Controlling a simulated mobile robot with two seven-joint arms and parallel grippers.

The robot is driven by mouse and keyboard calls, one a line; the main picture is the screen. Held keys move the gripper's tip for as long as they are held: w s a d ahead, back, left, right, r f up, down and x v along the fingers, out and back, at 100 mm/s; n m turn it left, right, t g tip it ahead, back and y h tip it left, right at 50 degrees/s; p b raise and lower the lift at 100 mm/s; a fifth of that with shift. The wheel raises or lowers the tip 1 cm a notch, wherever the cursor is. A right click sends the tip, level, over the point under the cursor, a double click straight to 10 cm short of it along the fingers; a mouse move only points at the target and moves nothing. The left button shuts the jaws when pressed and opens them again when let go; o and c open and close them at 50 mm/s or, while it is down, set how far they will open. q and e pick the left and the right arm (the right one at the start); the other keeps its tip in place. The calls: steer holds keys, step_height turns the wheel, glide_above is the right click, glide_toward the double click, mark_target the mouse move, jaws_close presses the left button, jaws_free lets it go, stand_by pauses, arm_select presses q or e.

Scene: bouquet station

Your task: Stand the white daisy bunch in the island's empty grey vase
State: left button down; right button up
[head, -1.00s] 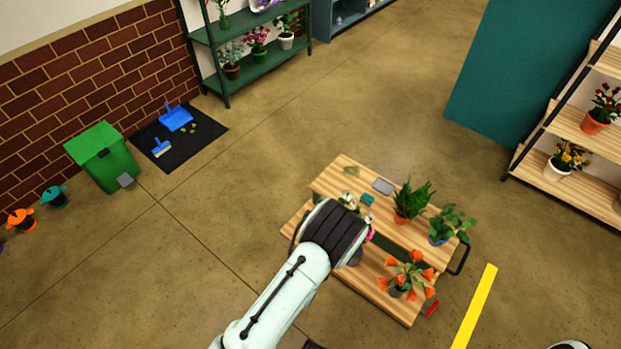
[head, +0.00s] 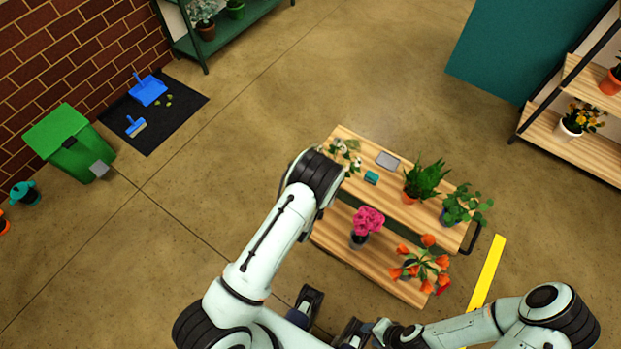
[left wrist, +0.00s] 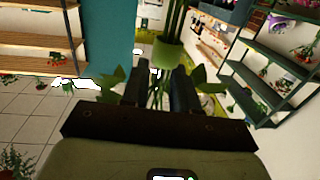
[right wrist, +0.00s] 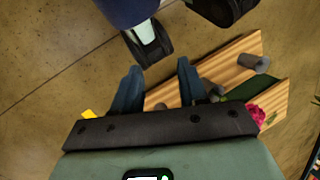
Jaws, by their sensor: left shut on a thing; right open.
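The white daisy bunch (head: 345,154) shows just past my left arm's bend in the head view, over the left end of the wooden island (head: 405,208). In the left wrist view my left gripper (left wrist: 158,90) is shut on its stems, with a green band (left wrist: 168,54) above the fingers. The flower heads are out of that view. My right gripper (right wrist: 158,80) is open and empty, low in the head view (head: 352,330). A grey vase (right wrist: 255,63) with no flowers visible in it shows in the right wrist view; I cannot find it in the head view.
On the island's lower board stand a pink bunch (head: 368,220) in a grey vase and an orange-flowered plant (head: 422,265). Two green plants (head: 425,180) (head: 462,204) and a teal box (head: 371,178) are on top.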

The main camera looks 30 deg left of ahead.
arm_select(q)
steer(key=w+a+f+n+y+b, duration=0.1)
steer(key=w+a+f+b, duration=0.3)
steer(key=f, duration=0.7)
steer(key=w+a+f+n+y+b, duration=0.15)
steer(key=a+f+b, duration=0.35)
steer(key=f, duration=0.5)
arm_select(e)
step_height(320, 180, down, 8)
steer(key=p, duration=0.2)
steer(key=shift+w+d+f+m+t+h+b, duration=0.65)
steer(key=shift+w+d+f+t+b, duration=1.6)
steer(key=shift+w+f+b, duration=2.75)
arm_select(q)
step_height(320, 180, down, 16)
steer(key=a+b, duration=0.1)
steer(key=b, duration=0.1)
steer(key=shift+s+m, duration=0.2)
steer(key=shift+m, duration=0.25)
arm_select(e)
steer(key=s+d+f+g, duration=0.1)
steer(key=s+f+g, duration=0.2)
steer(key=s+f, duration=0.2)
steer(key=shift+s+d+f, duration=0.3)
steer(key=shift+s+f, duration=0.05)
steer(key=shift+s, duration=0.45)
arm_select(q)
steer(key=shift+f, duration=0.1)
